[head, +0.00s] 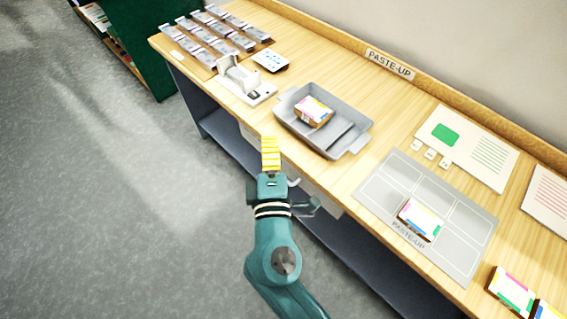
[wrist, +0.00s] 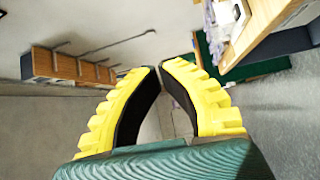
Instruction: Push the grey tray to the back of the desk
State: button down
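The grey tray (head: 298,134) sits on the wooden desk (head: 370,168) in the head view, close to the desk's front edge, with bare desk behind it. A small colourful box (head: 314,111) lies inside it, beside a grey divider or flap. My gripper (head: 269,140) is in front of the desk edge, to the left of and nearer than the tray, not touching it. In the wrist view my gripper's yellow fingers (wrist: 159,67) come together at the tips with nothing between them. The tray cannot be made out in the wrist view.
Small grey blocks (head: 215,35) fill a board at the far left. A grey mat (head: 455,252) with a box (head: 420,218) lies right. A low ledge with a "PASTE-UP" sign (head: 390,64) runs along the back.

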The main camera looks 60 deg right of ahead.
jog(key=s+d+f+g+b, duration=0.25)
jog(key=f+b, duration=0.65)
jog(key=f, duration=0.7)
jog(key=b, duration=0.2)
send_near(297, 131)
jog(key=w, duration=0.1)
jog(key=w+d, duration=0.1)
jog(key=w+t, duration=0.1)
jog(key=shift+w+d+f, duration=0.2)
jog(key=shift+w+f, duration=0.1)
jog(key=shift+f, duration=0.1)
jog(key=d+b, duration=0.1)
jog(key=d, duration=0.3)
jog(key=shift+s, duration=0.2)
jog(key=shift+d+r, duration=0.15)
jog(key=shift+d, duration=0.15)
